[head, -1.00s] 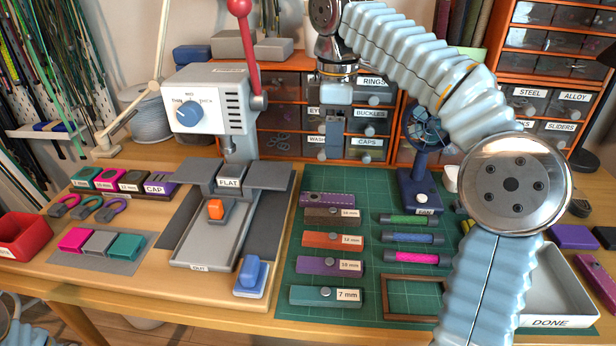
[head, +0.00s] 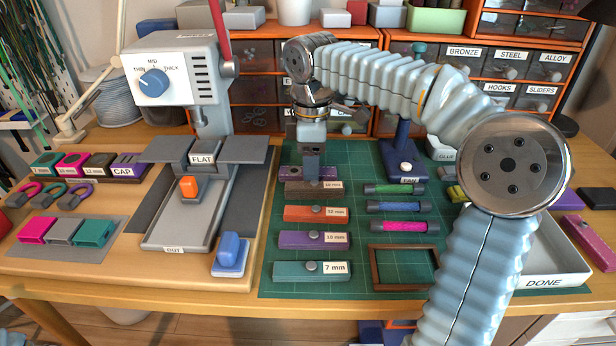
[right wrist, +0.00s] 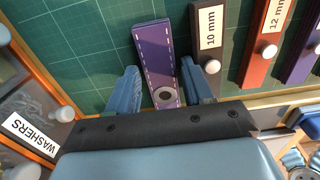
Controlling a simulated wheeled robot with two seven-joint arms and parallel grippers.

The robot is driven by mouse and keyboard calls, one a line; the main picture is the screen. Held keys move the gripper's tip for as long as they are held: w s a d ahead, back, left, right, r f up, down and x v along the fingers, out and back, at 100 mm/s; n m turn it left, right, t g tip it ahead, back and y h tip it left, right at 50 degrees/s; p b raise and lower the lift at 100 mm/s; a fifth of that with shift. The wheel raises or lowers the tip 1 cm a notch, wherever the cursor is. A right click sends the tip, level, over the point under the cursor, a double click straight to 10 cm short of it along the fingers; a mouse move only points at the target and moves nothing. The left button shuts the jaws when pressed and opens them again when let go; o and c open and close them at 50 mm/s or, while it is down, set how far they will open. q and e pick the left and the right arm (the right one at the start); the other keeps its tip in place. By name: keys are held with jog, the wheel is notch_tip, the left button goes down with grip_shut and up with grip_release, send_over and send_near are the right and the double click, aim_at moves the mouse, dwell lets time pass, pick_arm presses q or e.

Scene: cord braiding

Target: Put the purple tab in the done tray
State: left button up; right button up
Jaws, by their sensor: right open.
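The purple tab (right wrist: 154,55), with pale dashed stitching and a ringed hole at its near end, lies on the green mat. It is the rearmost of the column of strips in the head view, where it is partly hidden behind my right gripper (head: 312,176). In the right wrist view my right gripper (right wrist: 163,82) is open, with one blue finger on each side of the tab's holed end. I cannot tell whether either finger touches it. The white done tray (head: 562,240) stands at the right, partly hidden by my right arm. My left gripper is not in view.
A brown 10 mm strip (right wrist: 208,45) lies close beside the tab. Drawer units (head: 262,112) stand behind the mat. A blue fan (head: 403,150) stands right of the gripper. Coloured rods (head: 397,206) and a brown frame (head: 375,272) lie between the strips and the tray.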

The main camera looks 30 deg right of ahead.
jog(key=shift+f, duration=0.1)
jog(key=c, duration=0.8)
jog(key=shift+r, duration=0.5)
notch_tip(320, 180, up, 3)
jog(key=shift+s+a+f+p, duration=0.1)
jog(key=shift+f+p, duration=0.05)
jog(key=shift+p, duration=0.3)
jog(key=s+a+r, duration=0.5)
jog(key=s+r, duration=0.4)
jog(key=s, duration=0.4)
jog(key=shift+r, duration=0.15)
